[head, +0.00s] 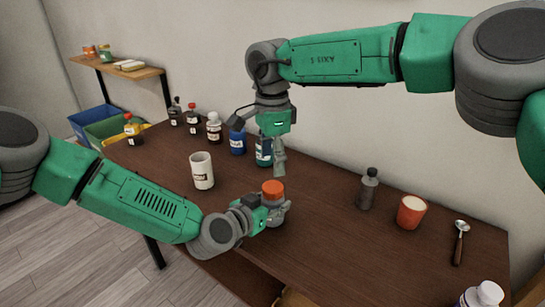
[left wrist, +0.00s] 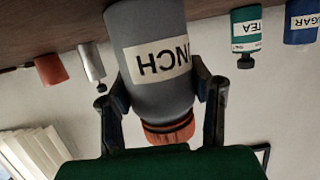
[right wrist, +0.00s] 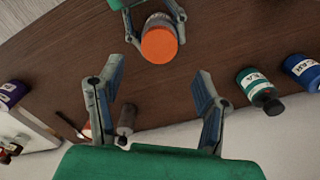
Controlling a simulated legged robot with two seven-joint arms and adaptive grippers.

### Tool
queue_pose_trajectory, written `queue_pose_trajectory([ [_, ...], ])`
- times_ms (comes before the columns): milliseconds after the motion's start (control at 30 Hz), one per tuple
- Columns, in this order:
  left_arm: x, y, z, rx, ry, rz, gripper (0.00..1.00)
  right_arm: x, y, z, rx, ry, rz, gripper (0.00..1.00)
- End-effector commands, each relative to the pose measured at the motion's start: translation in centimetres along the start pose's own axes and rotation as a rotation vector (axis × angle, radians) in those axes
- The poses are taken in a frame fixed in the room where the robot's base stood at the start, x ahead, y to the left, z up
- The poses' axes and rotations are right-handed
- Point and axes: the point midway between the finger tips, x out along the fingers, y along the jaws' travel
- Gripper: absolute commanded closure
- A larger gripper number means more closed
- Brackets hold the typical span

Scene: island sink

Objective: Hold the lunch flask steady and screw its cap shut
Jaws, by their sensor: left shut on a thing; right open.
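The grey lunch flask (head: 277,214) stands on the brown table with its orange cap (head: 272,189) on top. In the left wrist view, upside down, the flask (left wrist: 150,30) shows part of its label, and a dark band shows at the edge of the cap (left wrist: 172,132). My left gripper (head: 264,206) is shut around the upper part of the flask from the left. My right gripper (head: 258,146) is open and empty, above and behind the flask. In the right wrist view the cap (right wrist: 159,45) lies beyond its open fingers (right wrist: 157,75), apart from them.
A white mug (head: 202,171) stands left of the flask. Blue (head: 237,142) and teal (head: 264,152) canisters stand behind, near my right gripper. A grey bottle (head: 367,190), an orange cup (head: 411,212) and a spoon (head: 461,242) are at right. Table between flask and grey bottle is clear.

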Motion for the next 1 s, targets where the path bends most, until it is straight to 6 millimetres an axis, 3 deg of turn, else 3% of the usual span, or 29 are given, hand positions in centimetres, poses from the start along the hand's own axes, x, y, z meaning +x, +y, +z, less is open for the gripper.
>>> queue_pose_trajectory([
  [200,0.0,-0.1,0.1,0.000,-0.002,-0.001,1.00,-0.1,0.0,0.0,-0.170,-0.001,0.000,0.41],
  [633,0.0,0.0,0.1,0.000,-0.001,-0.001,1.00,0.1,0.0,0.0,-0.188,-0.001,0.001,0.41],
  [1000,0.0,0.0,0.1,0.000,-0.001,-0.001,1.00,5.2,0.0,0.0,-0.187,0.000,0.002,0.41],
])
